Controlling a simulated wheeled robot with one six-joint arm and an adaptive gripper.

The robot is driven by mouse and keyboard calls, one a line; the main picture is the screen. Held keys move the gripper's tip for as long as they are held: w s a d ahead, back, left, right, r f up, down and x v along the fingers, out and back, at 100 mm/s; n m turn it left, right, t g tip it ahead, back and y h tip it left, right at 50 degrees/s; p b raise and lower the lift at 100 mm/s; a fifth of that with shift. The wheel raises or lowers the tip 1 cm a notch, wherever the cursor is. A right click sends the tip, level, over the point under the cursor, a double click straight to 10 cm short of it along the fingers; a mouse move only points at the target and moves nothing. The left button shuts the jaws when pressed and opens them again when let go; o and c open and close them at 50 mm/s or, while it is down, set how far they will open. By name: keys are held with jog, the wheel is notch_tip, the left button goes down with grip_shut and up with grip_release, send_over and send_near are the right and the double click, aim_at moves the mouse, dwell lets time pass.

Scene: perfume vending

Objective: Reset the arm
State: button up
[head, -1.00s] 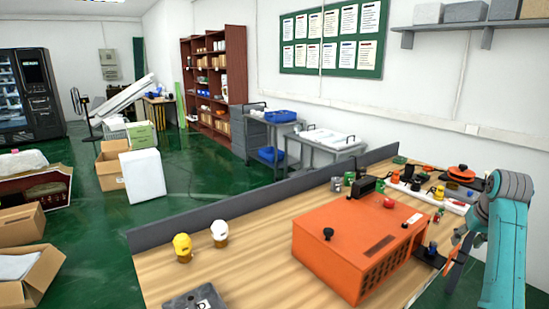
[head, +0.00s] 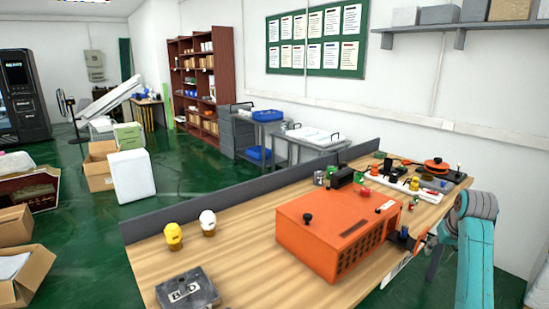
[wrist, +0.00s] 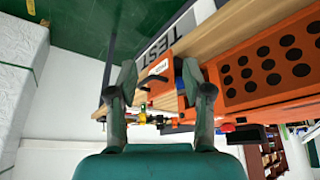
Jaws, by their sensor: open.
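My arm (head: 475,262) is teal with a grey joint and stands at the right edge of the table in the head view. My gripper (wrist: 158,72) shows in the wrist view with its two fingers apart and nothing held between them. Behind the fingers are the table edge and an orange case, which look out of reach of the fingertips. In the head view the gripper itself cannot be made out clearly.
An orange box (head: 318,240) with a perforated side sits on the wooden table (head: 250,262), near my arm. A yellow-capped bottle (head: 173,235), a white-capped bottle (head: 207,221) and a dark box (head: 187,289) stand at left. A white strip (head: 400,185) holds several small items behind.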

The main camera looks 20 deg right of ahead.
jog(key=s+a+f+n+t, duration=0.1)
jog(key=s+a+f+t, duration=0.15)
jog(key=a+f, duration=0.95)
jog(key=s+a+f+n+t, duration=0.1)
jog(key=s+a+f, duration=0.2)
jog(key=a+f, duration=0.85)
jog(key=s+a+f+t, duration=0.1)
jog(key=s+a+f, duration=0.5)
jog(key=s, duration=0.2)
jog(key=s+a+r+n+t, duration=0.1)
jog(key=s+a, duration=0.5)
jog(key=s, duration=0.2)
jog(key=s+a+r+n+t, duration=0.1)
jog(key=s+a+t, duration=0.1)
jog(key=s+a, duration=0.5)
jog(key=s+a+r+n+t+y, duration=0.1)
jog(key=s+a+r+t+y, duration=0.1)
jog(key=s+r, duration=1.4)
jog(key=shift+s+a+n+t, duration=0.3)
jog(key=shift+s+a+t, duration=0.15)
jog(key=shift+s+a, duration=0.4)
